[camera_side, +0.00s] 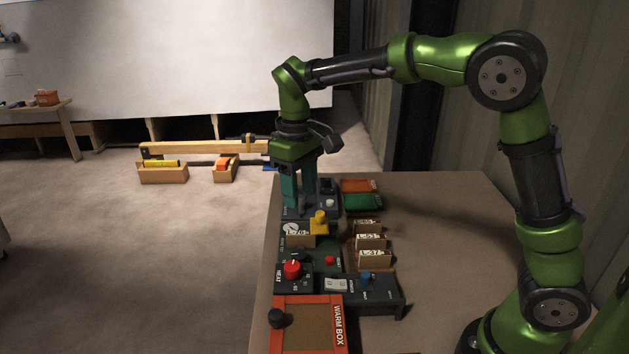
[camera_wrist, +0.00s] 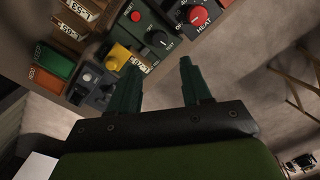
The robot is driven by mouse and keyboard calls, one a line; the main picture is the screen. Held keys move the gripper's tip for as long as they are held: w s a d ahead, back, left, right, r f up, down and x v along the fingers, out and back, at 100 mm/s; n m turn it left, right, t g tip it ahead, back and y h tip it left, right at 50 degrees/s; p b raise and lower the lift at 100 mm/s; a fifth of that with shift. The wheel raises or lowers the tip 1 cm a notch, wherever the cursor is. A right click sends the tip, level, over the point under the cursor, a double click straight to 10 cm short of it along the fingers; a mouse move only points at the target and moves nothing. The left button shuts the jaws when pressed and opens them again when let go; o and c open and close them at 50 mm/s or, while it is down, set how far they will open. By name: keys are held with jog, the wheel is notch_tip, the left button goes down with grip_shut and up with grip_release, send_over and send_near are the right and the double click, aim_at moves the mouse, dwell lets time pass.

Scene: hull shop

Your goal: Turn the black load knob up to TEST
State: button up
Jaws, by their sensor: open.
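A black knob (camera_wrist: 159,39) with a pale pointer line sits on a dark green panel (camera_wrist: 148,22) in the wrist view, beside a red button. My gripper (camera_side: 298,204) points down at the far end of the row, beyond this panel. In the wrist view my gripper (camera_wrist: 160,66) is open and empty, its two green fingers apart, touching no knob that I can see.
A red HEAT knob (camera_side: 292,269) stands close to the green panel. A yellow piece (camera_side: 319,220) and a grey box (camera_side: 329,196) are near my fingers. Labelled cards (camera_side: 372,241) and a blue-knobbed box (camera_side: 372,288) lie right. The table's right side is clear.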

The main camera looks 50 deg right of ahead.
aim_at(299, 253)
jog(key=shift+t, duration=0.3)
jog(key=f, duration=1.1)
jog(key=w+f, duration=0.1)
jog(key=f, duration=0.5)
jog(key=shift+f, duration=0.15)
jog(key=shift+c, duration=0.4)
jog(key=c, duration=0.7)
jog(key=o, duration=0.8)
